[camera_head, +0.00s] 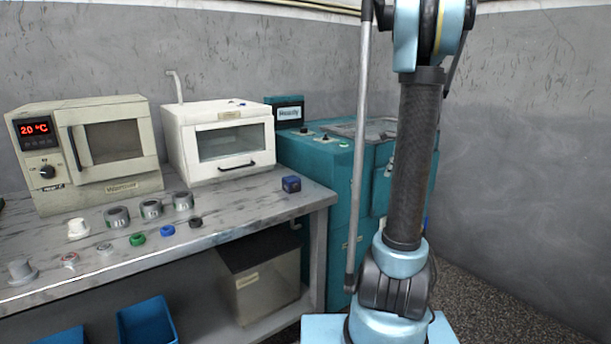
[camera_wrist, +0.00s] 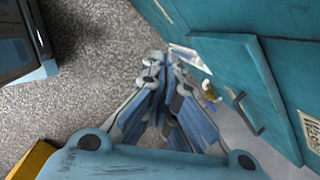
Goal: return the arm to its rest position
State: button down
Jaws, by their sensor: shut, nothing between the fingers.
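My gripper (camera_wrist: 163,75) is shut and empty in the wrist view. It hangs over the speckled grey floor (camera_wrist: 110,55), beside the teal machine cabinet (camera_wrist: 215,55). In the head view my arm stands upright at the right of centre, in front of the teal machine (camera_head: 320,165). The gripper itself is out of the head view.
A bin (camera_head: 262,285) and blue trays (camera_head: 147,322) are below. Open floor (camera_head: 510,300) lies at the right.

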jog(key=s+a+f+n, duration=0.1)
jog(key=s+a+n, duration=0.35)
jog(key=s, duration=0.45)
jog(key=s+a+f+n+h, duration=0.1)
jog(key=s+a+n, duration=0.4)
jog(key=s, duration=0.4)
jog(key=s+a+f+n, duration=0.1)
jog(key=s+a+n, duration=0.3)
jog(key=s+n, duration=0.3)
jog(key=s+f+n+h, duration=0.1)
jog(key=s+f+n, duration=0.4)
jog(key=s, duration=0.5)
notch_tip(320, 180, down, 2)
jog(key=shift+s+a+f+g, duration=0.1)
jog(key=shift+s+a+g, duration=0.1)
jog(key=shift+a+g, duration=0.15)
